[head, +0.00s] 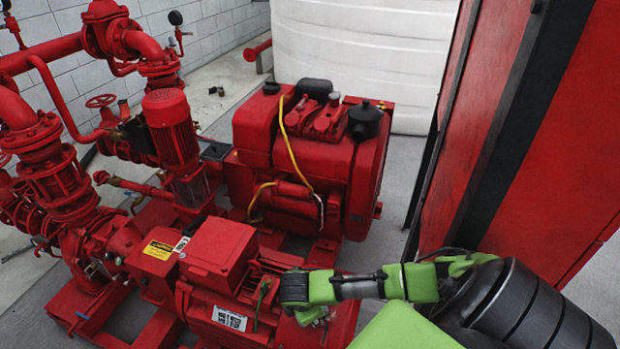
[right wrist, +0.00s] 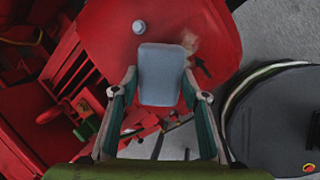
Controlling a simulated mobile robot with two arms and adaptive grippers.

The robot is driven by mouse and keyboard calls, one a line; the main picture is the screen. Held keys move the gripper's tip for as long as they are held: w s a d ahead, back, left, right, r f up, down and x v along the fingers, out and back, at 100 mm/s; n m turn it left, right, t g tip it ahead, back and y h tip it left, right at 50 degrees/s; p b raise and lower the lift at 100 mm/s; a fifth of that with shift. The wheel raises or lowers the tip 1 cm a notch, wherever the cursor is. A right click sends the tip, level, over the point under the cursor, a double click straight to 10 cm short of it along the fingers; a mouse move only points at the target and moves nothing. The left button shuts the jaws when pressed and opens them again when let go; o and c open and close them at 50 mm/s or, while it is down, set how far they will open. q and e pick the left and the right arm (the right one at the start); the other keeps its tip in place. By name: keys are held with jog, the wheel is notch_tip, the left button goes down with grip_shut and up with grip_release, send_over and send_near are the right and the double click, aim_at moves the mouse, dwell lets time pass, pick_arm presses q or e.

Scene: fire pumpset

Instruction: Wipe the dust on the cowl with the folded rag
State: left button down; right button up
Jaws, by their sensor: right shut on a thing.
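In the right wrist view my right gripper (right wrist: 161,82) is shut on the folded rag (right wrist: 162,62), a pale blue-grey pad between the fingertips. Beyond it is the red rounded cowl (right wrist: 108,30). A tan dust patch (right wrist: 190,42) shows on the cowl just right of the rag, near a dark arrow mark. The rag overlaps the cowl in this view; I cannot tell whether they touch. In the head view my green right arm reaches in from the right over the red motor (head: 222,245); the rag cannot be made out there. My left gripper is not in view.
A red engine (head: 300,160) with yellow cables stands behind the motor. Red pipes and valves (head: 45,160) fill the left. A red cabinet (head: 570,130) stands at right, a white tank (head: 365,60) behind. A pale round cap (right wrist: 139,27) sits on the cowl.

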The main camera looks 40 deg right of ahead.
jog(key=shift+d+f, duration=0.2)
jog(key=shift+f, duration=0.35)
